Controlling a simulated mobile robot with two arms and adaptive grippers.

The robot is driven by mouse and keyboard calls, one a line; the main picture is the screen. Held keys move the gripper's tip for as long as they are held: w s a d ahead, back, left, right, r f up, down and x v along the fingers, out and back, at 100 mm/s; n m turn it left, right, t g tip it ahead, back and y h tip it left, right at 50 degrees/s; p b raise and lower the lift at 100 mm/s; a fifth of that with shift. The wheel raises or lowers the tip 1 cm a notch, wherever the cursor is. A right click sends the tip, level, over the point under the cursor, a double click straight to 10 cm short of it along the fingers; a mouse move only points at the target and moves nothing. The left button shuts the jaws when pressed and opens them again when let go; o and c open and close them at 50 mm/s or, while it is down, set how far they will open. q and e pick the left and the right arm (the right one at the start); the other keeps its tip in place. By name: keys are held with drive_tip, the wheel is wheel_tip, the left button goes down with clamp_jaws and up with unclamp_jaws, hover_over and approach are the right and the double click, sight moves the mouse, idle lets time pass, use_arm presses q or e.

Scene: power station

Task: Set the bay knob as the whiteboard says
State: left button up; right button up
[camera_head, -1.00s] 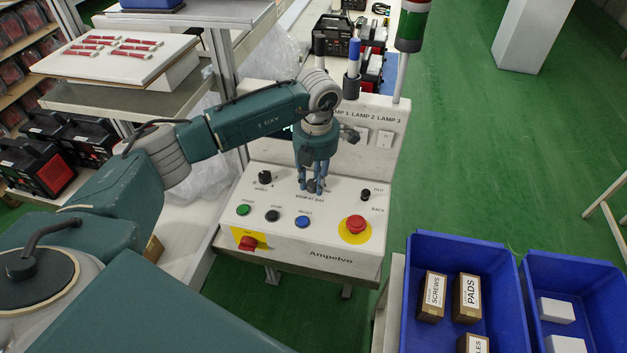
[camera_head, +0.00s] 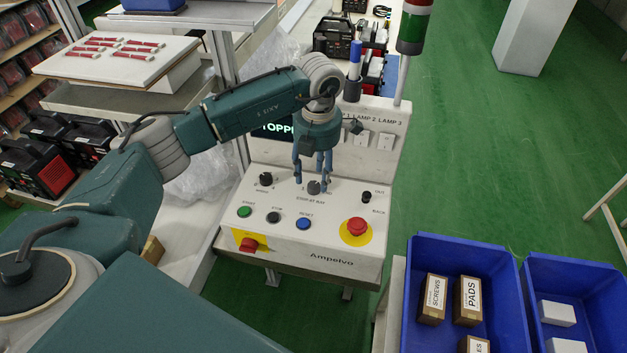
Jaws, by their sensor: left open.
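The bay knob (camera_head: 314,187) is a small dark knob above the "STOP AT BAY" label on the white Ampelvo control panel (camera_head: 290,250). My left gripper (camera_head: 312,184) points down at it with its blue fingers open, one on either side in the picture. I cannot tell whether the fingers touch the knob. Its pointer setting is too small to read. No whiteboard with writing is in view. My right gripper is not in view.
The panel carries another dark knob (camera_head: 266,179), green (camera_head: 244,211), black and blue (camera_head: 304,223) buttons, a red emergency stop (camera_head: 356,227) and a red switch (camera_head: 249,244). Behind stand lamp switches and a partly hidden display (camera_head: 277,128). Blue bins (camera_head: 415,300) stand at right.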

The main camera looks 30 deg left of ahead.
sight(315, 187)
use_arm(q)
wheel_tip(315, 187, up, 9)
drive_tip(key=shift+s+d+f, duration=0.15)
drive_tip(key=shift+d+f, duration=0.05)
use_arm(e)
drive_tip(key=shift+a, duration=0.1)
use_arm(q)
drive_tip(key=shift+f, duration=0.1)
